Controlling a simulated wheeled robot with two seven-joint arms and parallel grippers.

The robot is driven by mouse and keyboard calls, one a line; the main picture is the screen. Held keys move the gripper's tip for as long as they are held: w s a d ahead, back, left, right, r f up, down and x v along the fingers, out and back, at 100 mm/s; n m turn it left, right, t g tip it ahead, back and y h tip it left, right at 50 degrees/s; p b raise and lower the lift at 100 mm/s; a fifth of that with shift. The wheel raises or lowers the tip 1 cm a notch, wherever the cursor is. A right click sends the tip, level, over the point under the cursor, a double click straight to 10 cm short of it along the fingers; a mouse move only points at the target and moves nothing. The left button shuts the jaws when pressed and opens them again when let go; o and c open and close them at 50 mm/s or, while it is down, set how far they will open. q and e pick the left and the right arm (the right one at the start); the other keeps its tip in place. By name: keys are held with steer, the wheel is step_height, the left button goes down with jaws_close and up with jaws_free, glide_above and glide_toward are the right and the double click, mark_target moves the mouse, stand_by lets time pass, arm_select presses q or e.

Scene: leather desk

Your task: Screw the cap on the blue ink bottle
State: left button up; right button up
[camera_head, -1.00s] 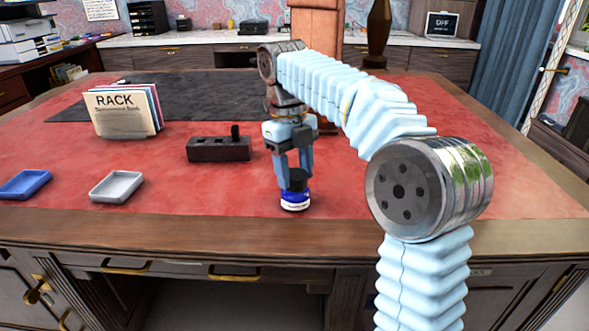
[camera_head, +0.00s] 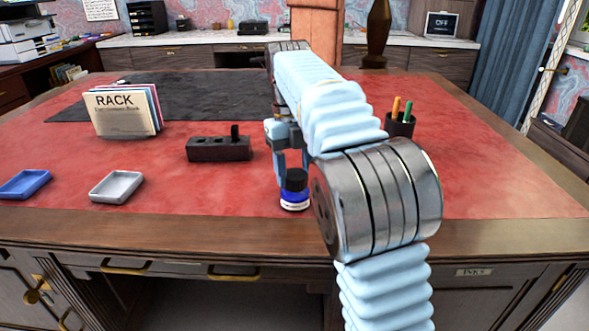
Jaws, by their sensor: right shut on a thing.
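The blue ink bottle (camera_head: 295,199) stands upright on the red leather near the desk's front edge. The black cap (camera_head: 296,179) sits on top of the bottle; whether it is fully tight I cannot tell. My right gripper (camera_head: 292,174) points down from above with its fingers at the cap and is shut on it. My forearm and wrist partly hide the gripper's right side. My left gripper is not in view.
A dark block holder (camera_head: 215,150) with one upright peg lies left of the gripper. A grey tray (camera_head: 116,187) and a blue tray (camera_head: 24,184) lie further left. A book rack (camera_head: 125,112) stands behind them. A pen cup (camera_head: 399,124) stands right of my arm.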

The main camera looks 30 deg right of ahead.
steer(key=shift+f, duration=0.1)
steer(key=m, duration=0.4)
steer(key=shift+y, duration=0.3)
steer(key=o, duration=1.1)
